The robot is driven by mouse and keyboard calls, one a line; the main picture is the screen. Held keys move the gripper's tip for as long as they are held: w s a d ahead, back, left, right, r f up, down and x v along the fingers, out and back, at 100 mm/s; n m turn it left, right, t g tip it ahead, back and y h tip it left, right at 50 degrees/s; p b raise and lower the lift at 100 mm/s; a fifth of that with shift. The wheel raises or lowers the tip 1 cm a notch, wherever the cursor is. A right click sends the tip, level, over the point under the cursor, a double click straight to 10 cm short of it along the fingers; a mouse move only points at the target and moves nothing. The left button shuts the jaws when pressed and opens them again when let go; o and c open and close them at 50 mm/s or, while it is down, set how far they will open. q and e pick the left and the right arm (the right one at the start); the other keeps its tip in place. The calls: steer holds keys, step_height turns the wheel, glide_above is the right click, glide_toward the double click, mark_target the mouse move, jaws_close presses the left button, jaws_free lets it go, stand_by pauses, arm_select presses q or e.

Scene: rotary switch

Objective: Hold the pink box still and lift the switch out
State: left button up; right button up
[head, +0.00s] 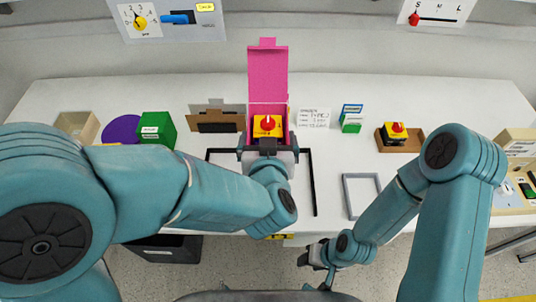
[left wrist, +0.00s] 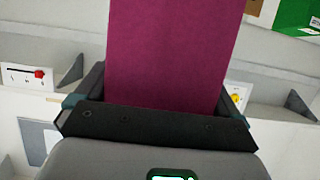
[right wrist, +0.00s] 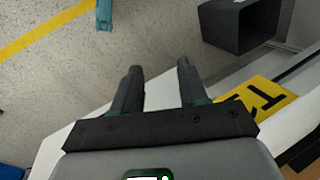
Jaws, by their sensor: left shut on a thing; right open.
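The pink box (head: 268,75) stands open on the white table with its lid raised at the back. A yellow switch with a red knob (head: 267,124) sits inside it. My left gripper (head: 268,148) is at the front of the box, shut on it. In the left wrist view the gripper's fingers (left wrist: 160,105) lie either side of a pink panel (left wrist: 165,50). My right gripper (head: 312,256) is low in front of the table edge, away from the box. In the right wrist view its fingers (right wrist: 160,90) are apart with nothing between them.
A second yellow switch with a red knob (head: 396,130) sits in a brown tray (head: 412,143) to the right. A green box (head: 156,129) and a purple disc (head: 121,131) are at left. A grey frame (head: 361,194) lies front right. A dark bin (right wrist: 240,25) stands on the floor.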

arm_select(q)
steer(key=shift+r, duration=0.95)
steer(key=shift+s, duration=0.15)
steer(key=shift+f+b, duration=7.8)
steer(key=shift+f, duration=1.9)
steer(key=shift+f, duration=0.3)
